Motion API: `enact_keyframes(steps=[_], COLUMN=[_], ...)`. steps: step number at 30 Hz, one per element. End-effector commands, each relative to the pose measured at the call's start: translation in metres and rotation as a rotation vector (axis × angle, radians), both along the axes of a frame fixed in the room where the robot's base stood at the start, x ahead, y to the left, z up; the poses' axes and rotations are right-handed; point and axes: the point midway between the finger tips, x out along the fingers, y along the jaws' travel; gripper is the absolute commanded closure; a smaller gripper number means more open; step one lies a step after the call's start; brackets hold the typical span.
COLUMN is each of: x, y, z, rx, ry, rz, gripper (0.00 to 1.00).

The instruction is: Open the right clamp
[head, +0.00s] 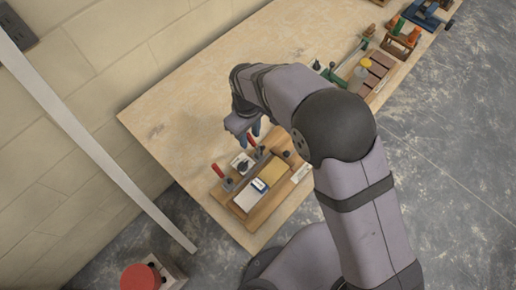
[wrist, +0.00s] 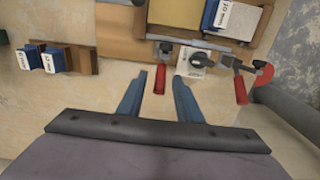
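Two clamps with red handles stand along one edge of a wooden fixture (head: 262,217). In the head view the right clamp's red handle (head: 251,140) is just below my gripper, and the left clamp's red handle (head: 217,170) stands apart from it. In the wrist view my gripper (wrist: 160,76) is open, with two blue fingers. The right clamp's handle (wrist: 159,81) lies between the fingers, with a visible gap on both sides. The left clamp's handle (wrist: 240,90) shows further right there. My gripper's fingertips are partly hidden in the head view.
A white plate with a dark knob (wrist: 203,61) sits between the clamps. The fixture carries a yellowish block (head: 273,169) and a blue-and-white labelled block (head: 260,185). Labelled blue blocks (wrist: 52,60) stand in a wooden holder at left in the wrist view. The table's left part (head: 165,115) is clear.

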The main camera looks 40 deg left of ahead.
Motion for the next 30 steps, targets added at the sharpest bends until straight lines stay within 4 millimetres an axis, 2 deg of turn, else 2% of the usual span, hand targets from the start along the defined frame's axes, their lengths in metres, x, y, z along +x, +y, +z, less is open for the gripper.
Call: enact_keyframes(steps=[13,30], x=[0.000,0.000], y=[0.001,0.001], z=[0.006,0.057], rx=[0.004,0.004], ry=[0.000,0.000], rz=[0.000,0.000], gripper=[0.67,0.67])
